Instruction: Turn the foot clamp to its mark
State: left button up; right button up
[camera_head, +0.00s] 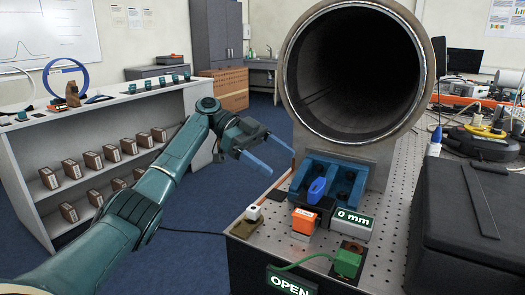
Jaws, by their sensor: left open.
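A large open pipe (290,75) stands on the perforated metal table (395,235). A blue foot block (345,165) sits under its front rim. A bright blue lever (317,190), which looks like the foot clamp, stands at the front of the block. I cannot make out its mark. My left gripper (281,162) is open and empty, its light blue fingers pointing right. It is left of the foot block and appears apart from the lever. My right gripper is not in view.
An orange-topped block (304,221), a "0 mm" display (351,223), a green connector with cable (347,263) and a small white-topped part (253,212) sit near the front edge. A black case (470,220) stands at the right. A shelf (100,125) stands at the left.

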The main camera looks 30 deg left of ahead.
pick_arm(q)
jog(key=shift+v, duration=1.65)
